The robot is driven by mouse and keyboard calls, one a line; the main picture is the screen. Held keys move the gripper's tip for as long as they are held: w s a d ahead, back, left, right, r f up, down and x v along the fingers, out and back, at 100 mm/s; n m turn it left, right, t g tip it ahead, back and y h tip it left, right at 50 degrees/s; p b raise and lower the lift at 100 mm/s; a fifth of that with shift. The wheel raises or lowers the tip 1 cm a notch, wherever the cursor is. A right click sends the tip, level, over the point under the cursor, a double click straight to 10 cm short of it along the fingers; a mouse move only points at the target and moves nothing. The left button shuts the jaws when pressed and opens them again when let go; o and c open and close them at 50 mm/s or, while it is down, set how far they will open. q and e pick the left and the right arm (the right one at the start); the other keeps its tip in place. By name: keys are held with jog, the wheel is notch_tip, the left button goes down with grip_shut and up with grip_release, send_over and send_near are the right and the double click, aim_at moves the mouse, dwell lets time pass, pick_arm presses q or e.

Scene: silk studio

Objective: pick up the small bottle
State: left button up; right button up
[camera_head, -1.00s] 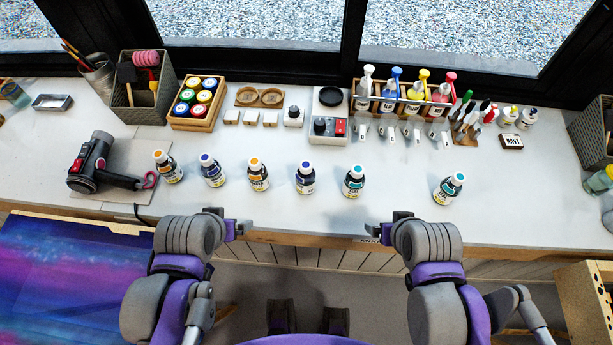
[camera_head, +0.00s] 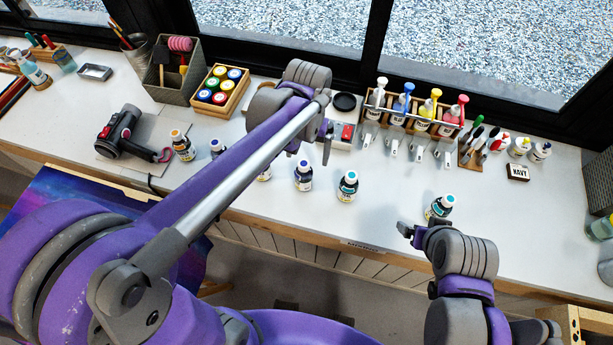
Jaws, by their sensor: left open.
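Another bottle (camera_head: 265,174) is mostly hidden by my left arm. A further teal-tipped bottle (camera_head: 439,208) stands apart at the right, partly behind my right arm. My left gripper (camera_head: 313,146) is open and empty, pointing down above the blue-tipped bottle's far side. My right gripper (camera_head: 410,233) is near the front edge; its jaw opening is unclear.
Behind the row stand a wooden rack of coloured pump bottles (camera_head: 439,126), a crate of paint jars (camera_head: 205,104) and a grey bin (camera_head: 159,87). A black heat tool (camera_head: 120,137) lies at the left. The worktop between the teal-tipped bottles is clear.

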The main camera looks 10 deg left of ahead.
aim_at(304, 171)
pick_arm(q)
jog(key=f, duration=0.7)
jog(key=shift+s+a+f, duration=0.15)
jog(key=shift+s+a, duration=0.2)
jog(key=shift+s, duration=0.05)
jog(key=shift+c, duration=0.3)
grip_shut()
notch_tip(304, 171, up, 10)
jog(key=shift+p, duration=0.3)
